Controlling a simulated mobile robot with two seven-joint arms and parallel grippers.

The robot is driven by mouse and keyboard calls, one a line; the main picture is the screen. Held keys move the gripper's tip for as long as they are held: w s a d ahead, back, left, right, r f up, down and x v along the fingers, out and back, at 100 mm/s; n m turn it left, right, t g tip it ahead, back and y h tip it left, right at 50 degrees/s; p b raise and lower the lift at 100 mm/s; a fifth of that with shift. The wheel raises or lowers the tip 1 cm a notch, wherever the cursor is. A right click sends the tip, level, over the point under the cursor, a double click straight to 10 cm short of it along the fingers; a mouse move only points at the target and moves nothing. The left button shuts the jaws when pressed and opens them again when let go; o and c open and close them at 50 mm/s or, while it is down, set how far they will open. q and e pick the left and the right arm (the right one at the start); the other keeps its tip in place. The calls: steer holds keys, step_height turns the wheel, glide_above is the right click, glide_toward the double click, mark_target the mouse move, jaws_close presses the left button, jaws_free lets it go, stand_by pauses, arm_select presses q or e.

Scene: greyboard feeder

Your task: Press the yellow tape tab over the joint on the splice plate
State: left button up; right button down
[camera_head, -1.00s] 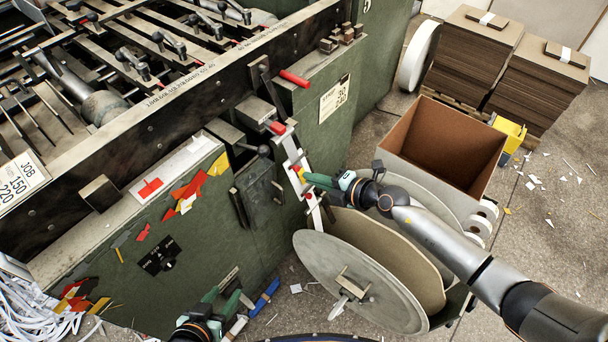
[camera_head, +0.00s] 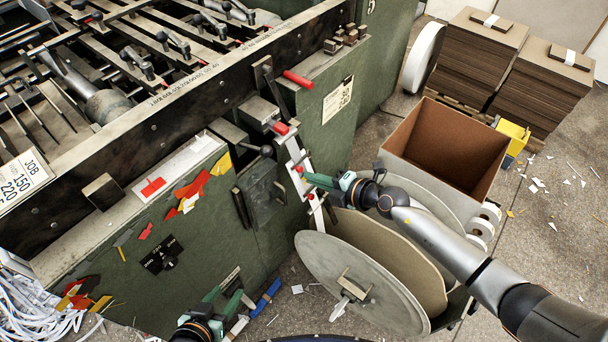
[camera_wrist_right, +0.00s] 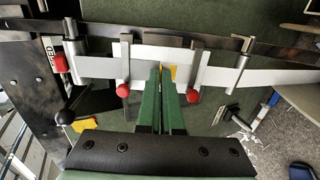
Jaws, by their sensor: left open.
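The splice plate (camera_wrist_right: 140,68) is a pale strip across the wrist view, with steel bands running out on both sides. In the head view the plate (camera_head: 297,155) stands on the green machine's side. My right gripper (camera_wrist_right: 162,75) reaches the plate's middle between two red-knobbed clamps; it also shows in the head view (camera_head: 306,177). Its fingertips are close together, with a little of the yellow tape tab (camera_wrist_right: 170,72) showing at them. The fingers hide most of the tab and the joint. My left gripper (camera_head: 222,298) is open, low in front of the machine.
A large reel (camera_head: 350,285) stands just below my right arm. An open brown box (camera_head: 450,150) and white tape rolls (camera_head: 482,228) are to the right. Coloured scraps (camera_head: 190,190) lie on the machine's side ledge. A blue-handled tool (camera_head: 265,298) is near my left gripper.

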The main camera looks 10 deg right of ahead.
steer(key=c, duration=1)
jaws_free()
steer(key=s+d+r+m+t+p, duration=0.3)
steer(key=s+d+r+m+p, duration=0.2)
steer(key=s+r+m, duration=0.35)
arm_select(q)
step_height(320, 180, up, 7)
steer(key=s+a+p, duration=0.1)
steer(key=a+p, duration=0.1)
steer(key=p, duration=0.2)
steer(key=shift+a+r+y, duration=0.15)
steer(key=shift+y, duration=0.15)
arm_select(e)
steer(key=s+d+f+m+g+h, duration=0.1)
steer(key=s+d+f+m+h, duration=0.1)
steer(key=s+m, duration=0.6)
steer(key=s+d+f+m+g+h, duration=0.2)
steer(key=s+f+m+h, duration=0.3)
steer(key=s+f+m, duration=0.2)
steer(key=shift+s+m, duration=0.65)
steer(key=shift+m, duration=0.1)
